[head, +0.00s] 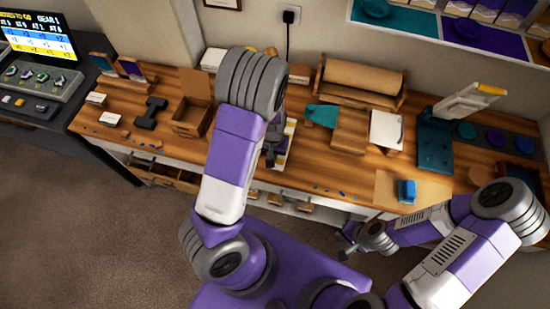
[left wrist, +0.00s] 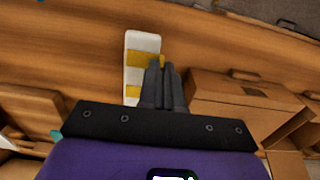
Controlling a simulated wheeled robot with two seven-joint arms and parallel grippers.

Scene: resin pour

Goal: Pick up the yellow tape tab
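A white strip (left wrist: 131,92) with yellow bands lies on the wooden table in the left wrist view. A yellow tape tab (left wrist: 161,60) shows at the strip's right edge, right at my left fingertips. My left gripper (left wrist: 161,66) has its dark fingers close together, with the yellow between their tips; the fingers hide part of it. In the head view my left gripper (head: 271,158) is over the white strip (head: 290,130), mostly behind my arm. My right gripper (head: 347,243) is near the table's front edge, far from the strip; its finger opening is too small to read.
A cardboard box (left wrist: 240,93) stands close right of the left fingers. In the head view, an open box (head: 190,118) stands left of my arm, a paper roll (head: 362,78) behind, and a blue block (head: 407,191) on a tan mat (head: 432,190) at right.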

